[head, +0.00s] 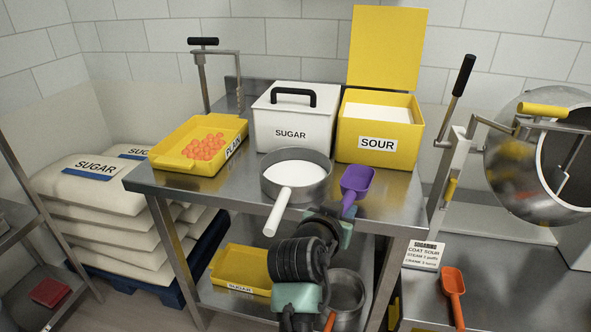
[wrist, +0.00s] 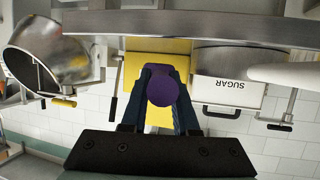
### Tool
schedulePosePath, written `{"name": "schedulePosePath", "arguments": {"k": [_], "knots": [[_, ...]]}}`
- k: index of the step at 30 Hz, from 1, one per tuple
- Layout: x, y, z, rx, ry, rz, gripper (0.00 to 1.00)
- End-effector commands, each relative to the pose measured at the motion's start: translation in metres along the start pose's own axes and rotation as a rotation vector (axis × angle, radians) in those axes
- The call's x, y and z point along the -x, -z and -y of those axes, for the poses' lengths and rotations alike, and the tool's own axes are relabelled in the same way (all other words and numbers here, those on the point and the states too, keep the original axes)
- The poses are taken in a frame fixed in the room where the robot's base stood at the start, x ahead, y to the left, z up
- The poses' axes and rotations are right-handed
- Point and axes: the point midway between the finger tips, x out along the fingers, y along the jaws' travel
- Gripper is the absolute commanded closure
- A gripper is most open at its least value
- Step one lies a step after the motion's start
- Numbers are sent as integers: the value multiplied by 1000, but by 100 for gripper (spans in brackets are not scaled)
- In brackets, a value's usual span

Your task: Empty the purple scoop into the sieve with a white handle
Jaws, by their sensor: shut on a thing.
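The purple scoop (head: 357,181) is up in the air in front of the yellow sour box, just right of the sieve. Its handle points down into my gripper (head: 346,211), which is shut on it. I cannot tell what the scoop holds. The sieve (head: 325,188) is a round grey metal pan with a white inside, at the table's front edge. Its white handle (head: 278,212) sticks out toward me. The scoop looks apart from the sieve.
Behind are the white sugar box (head: 292,130), lidded, and the open yellow sour box (head: 400,142). A yellow tray of orange gummies (head: 171,162) is at left. A tumbling drum (head: 510,160) and an orange scoop (head: 453,282) are at right.

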Motion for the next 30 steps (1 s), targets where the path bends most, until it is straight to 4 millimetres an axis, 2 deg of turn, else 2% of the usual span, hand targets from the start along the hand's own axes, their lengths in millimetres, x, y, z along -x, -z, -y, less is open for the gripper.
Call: {"name": "schedulePosePath", "arguments": {"k": [1,6,12,17,30], "knots": [[4,9,0,-1,0,-3,100],[12,30,0,0,0,-4,100],[18,45,0,0,0,-3,100],[24,42,-3,1,-1,-1,100],[68,24,-26,2,-1,0,100]]}}
